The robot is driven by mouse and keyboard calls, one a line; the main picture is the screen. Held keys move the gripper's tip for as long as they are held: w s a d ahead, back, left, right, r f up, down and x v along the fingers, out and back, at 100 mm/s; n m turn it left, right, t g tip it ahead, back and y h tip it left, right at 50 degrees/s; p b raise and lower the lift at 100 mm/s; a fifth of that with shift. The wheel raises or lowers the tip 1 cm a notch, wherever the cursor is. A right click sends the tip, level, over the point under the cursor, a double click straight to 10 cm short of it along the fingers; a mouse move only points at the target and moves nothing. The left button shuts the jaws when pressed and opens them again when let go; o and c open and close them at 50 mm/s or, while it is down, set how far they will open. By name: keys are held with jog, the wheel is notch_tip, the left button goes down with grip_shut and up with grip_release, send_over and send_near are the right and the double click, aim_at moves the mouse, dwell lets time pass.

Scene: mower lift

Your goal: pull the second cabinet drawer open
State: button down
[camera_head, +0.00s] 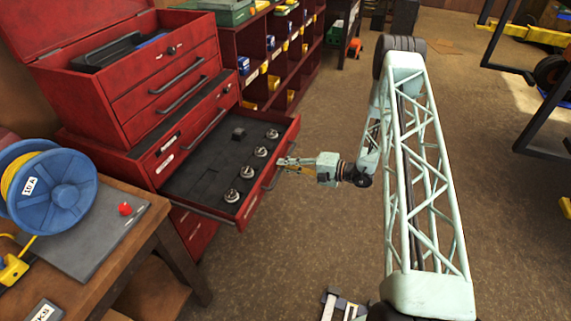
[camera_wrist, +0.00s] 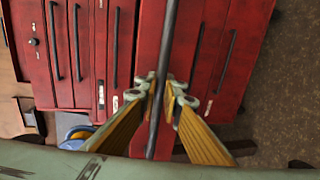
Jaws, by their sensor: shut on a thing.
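The red tool cabinet (camera_head: 150,160) stands at the left in the head view. One of its drawers (camera_head: 205,208), below a shut drawer front (camera_head: 180,135), is pulled well out. It has a dark liner with several metal round pieces (camera_head: 261,151) and a small dark block (camera_head: 238,133). My gripper (camera_head: 284,162) is at this drawer's front, on its dark bar handle (camera_head: 271,180). In the wrist view, the fingertips (camera_wrist: 166,92) are shut around the handle (camera_wrist: 161,70), one on each side. The drawer's inside is hidden in the wrist view.
A red toolbox (camera_head: 125,75) with an open lid sits on the cabinet. A wooden bench (camera_head: 150,225) with a blue cable reel (camera_head: 65,195) stands at the near left. Red bin shelves (camera_head: 262,60) are behind. The floor (camera_head: 325,240) right of the drawer is clear.

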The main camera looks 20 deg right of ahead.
jog(key=c, duration=3.1)
grip_release()
jog(key=v, duration=1.2)
jog(key=shift+r, duration=0.15)
